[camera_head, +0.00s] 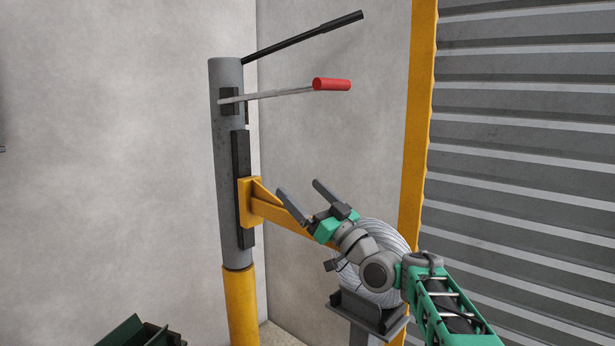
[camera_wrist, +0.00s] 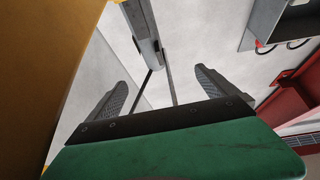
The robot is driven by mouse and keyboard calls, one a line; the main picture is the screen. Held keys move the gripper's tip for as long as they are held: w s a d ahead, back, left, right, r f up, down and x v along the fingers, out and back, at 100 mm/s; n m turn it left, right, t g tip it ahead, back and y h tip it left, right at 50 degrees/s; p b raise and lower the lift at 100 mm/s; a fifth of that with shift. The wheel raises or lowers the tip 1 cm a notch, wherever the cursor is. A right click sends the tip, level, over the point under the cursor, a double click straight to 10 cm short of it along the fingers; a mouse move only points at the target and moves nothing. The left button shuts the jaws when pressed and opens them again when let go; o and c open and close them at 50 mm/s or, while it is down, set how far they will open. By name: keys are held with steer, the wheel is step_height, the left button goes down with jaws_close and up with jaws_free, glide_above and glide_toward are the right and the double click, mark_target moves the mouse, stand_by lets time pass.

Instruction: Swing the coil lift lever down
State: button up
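A lever with a red grip (camera_head: 332,84) sticks out to the right from the upper part of a grey post (camera_head: 229,170). Its thin metal rod is nearly level, tilted slightly up toward the grip. A longer black bar (camera_head: 305,38) slants up to the right from the post top. My gripper (camera_head: 298,187) is below the red grip and to its left, well apart from it. Its two fingers are spread with nothing between them. In the wrist view, my gripper (camera_wrist: 160,82) is also open; I cannot identify the red grip there.
A yellow bracket arm (camera_head: 282,210) runs from the post behind my gripper. A wire coil (camera_head: 385,235) sits on a dark stand (camera_head: 362,313) behind my wrist. A yellow upright (camera_head: 417,120) and a ribbed shutter (camera_head: 530,130) are at right. Air around the red grip is clear.

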steer(key=shift+s+d+r+y, duration=0.15)
steer(key=shift+s+r, duration=0.25)
steer(key=shift+r, duration=0.2)
steer(key=shift+s+d+r+y, duration=0.15)
steer(key=shift+s+r, duration=0.25)
steer(key=shift+r, duration=0.2)
steer(key=v, duration=0.7)
steer(key=shift+s+d+f, duration=0.15)
steer(key=shift+s, duration=0.1)
steer(key=shift+n, duration=0.3)
